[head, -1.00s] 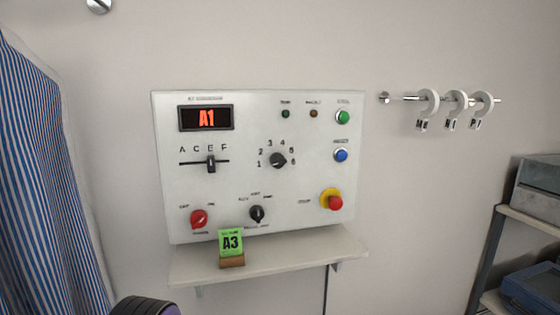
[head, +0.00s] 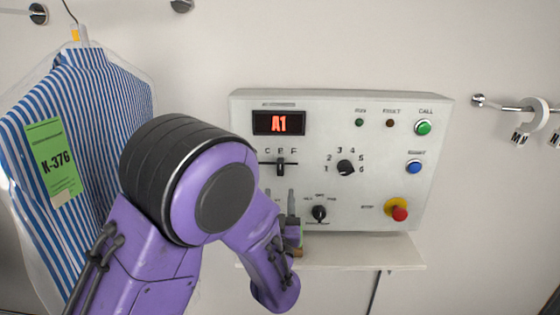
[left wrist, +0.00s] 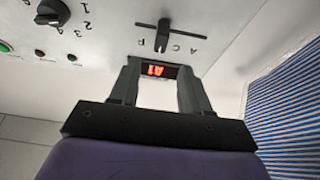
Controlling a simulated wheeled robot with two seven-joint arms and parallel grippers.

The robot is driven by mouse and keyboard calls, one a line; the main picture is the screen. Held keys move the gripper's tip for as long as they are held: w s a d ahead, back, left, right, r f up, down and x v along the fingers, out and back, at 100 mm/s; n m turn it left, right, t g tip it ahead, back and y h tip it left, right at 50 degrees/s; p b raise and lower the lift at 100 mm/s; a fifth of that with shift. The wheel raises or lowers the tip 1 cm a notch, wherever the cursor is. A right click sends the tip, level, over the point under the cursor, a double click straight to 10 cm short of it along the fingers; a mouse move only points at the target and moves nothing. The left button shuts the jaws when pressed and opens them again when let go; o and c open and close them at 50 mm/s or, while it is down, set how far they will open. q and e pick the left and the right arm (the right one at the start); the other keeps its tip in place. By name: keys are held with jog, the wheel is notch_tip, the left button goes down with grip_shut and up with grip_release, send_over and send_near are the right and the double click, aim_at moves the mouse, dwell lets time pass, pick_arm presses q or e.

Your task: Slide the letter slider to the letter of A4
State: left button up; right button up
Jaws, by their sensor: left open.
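The letter slider (head: 281,167) is a dark upright knob on a horizontal slot, under the third letter of its row, E. It also shows in the left wrist view (left wrist: 165,30), upside down. My left arm hides the slot's left end, the letter A and the lower left of the panel. My right gripper is out of view.
The number dial (head: 345,168), mode knob (head: 319,213), green button (head: 423,127), blue button (head: 414,166) and red stop button (head: 400,213) share the panel. A shelf (head: 370,255) juts out below. A bagged striped shirt (head: 105,100) hangs at left.

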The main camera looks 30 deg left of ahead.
aim_at(280, 171)
pick_arm(q)
jog(key=p+x, duration=0.3)
jog(key=x, duration=0.5)
jog(key=shift+w+a, duration=0.25)
jog(key=shift+w, duration=0.05)
jog(key=shift+w+a+p, duration=0.2)
jog(key=shift+w+p, duration=0.15)
grip_shut()
